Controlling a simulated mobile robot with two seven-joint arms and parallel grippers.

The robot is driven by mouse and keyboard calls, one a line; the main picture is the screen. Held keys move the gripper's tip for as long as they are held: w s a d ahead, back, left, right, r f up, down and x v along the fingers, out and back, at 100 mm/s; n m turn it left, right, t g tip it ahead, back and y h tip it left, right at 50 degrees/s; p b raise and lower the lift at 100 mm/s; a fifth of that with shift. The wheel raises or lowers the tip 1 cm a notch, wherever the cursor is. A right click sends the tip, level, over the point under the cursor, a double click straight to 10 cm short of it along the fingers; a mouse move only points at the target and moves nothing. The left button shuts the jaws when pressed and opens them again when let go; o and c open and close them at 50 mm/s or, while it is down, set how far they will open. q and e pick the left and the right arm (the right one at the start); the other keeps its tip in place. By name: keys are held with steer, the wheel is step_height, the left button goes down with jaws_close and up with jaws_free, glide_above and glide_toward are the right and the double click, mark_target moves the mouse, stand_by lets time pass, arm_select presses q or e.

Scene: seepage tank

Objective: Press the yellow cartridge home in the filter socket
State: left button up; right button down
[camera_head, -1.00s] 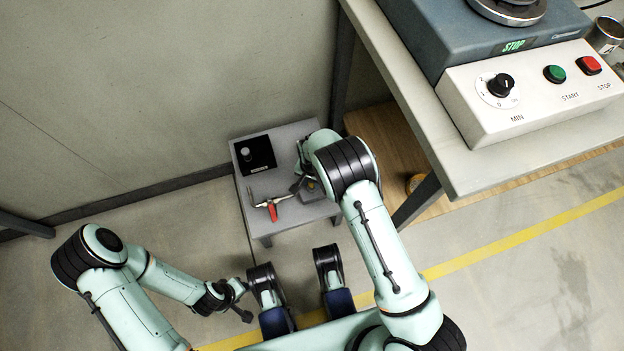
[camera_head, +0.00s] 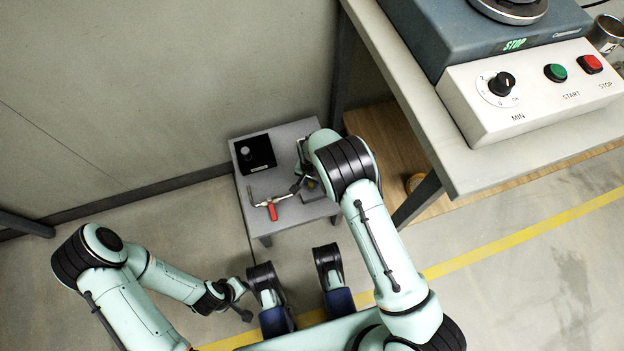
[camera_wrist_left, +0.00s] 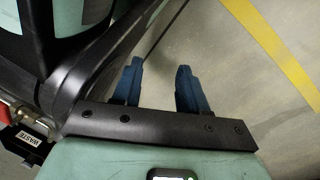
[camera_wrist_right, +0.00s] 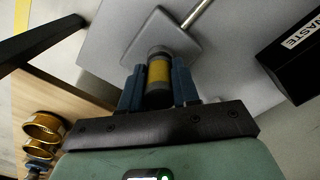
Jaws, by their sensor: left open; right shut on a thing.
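The yellow cartridge (camera_wrist_right: 158,72) is a short cylinder with a yellow band between dark ends. My right gripper (camera_wrist_right: 157,78) is shut on it, with one blue finger on each side. The far end of the cartridge meets the grey square filter socket (camera_wrist_right: 137,52); how deep it sits cannot be told. In the head view my right gripper (camera_head: 304,187) is at the right side of the low grey table, and my arm hides most of the socket and cartridge.
On the low table (camera_head: 285,140) stand a black waste box (camera_head: 256,165) and a red-handled lever (camera_head: 272,210). A metal pipe (camera_wrist_right: 197,14) runs from the socket. A bench (camera_head: 455,165) overhangs at right. Brass rings (camera_wrist_right: 42,128) stand on its wooden lower shelf.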

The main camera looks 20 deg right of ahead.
steer(key=shift+f, duration=0.15)
steer(key=c, duration=0.8)
jaws_free()
steer(key=shift+o, duration=0.2)
